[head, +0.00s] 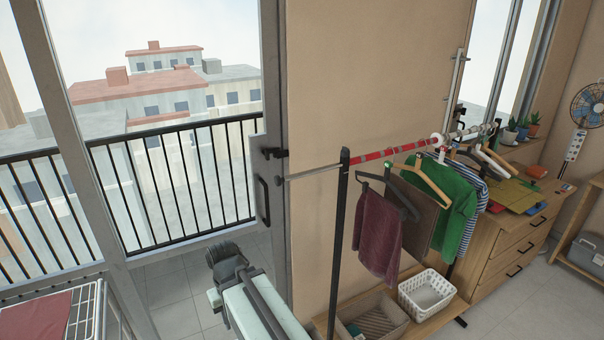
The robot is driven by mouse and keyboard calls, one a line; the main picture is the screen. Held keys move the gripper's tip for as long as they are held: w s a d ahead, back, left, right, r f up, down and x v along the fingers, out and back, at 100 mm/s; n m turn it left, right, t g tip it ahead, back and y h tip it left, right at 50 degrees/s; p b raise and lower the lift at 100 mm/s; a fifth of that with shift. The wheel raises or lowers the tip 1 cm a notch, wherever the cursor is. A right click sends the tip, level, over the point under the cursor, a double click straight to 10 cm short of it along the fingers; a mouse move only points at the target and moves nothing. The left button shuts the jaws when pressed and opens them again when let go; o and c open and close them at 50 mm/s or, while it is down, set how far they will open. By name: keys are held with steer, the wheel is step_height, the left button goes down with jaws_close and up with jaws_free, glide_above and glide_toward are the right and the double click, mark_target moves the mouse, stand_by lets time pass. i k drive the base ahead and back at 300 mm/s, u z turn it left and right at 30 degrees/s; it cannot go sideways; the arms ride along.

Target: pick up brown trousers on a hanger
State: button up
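In the head view, a brown garment (422,214), which looks like the brown trousers, hangs on a hanger from the rail (395,151). It hangs between a maroon garment (378,236) on a dark hanger at its left and a green garment (459,205) at its right. The maroon garment covers part of its left side. A pale wooden hanger lies close by at its upper right, and I cannot tell which hanger bears it. My arm shows at the bottom, left of the rail and well apart from the clothes. My gripper is not visible.
A dark upright post (338,240) holds the rail's near end. Below the clothes are a white basket (426,295) and a beige bin (372,318) on a low wooden shelf. A wooden dresser (515,240) stands at the right. A drying rack (100,310) is at the lower left.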

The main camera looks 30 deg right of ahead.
mark_target(417, 237)
steer(key=z, duration=1.7)
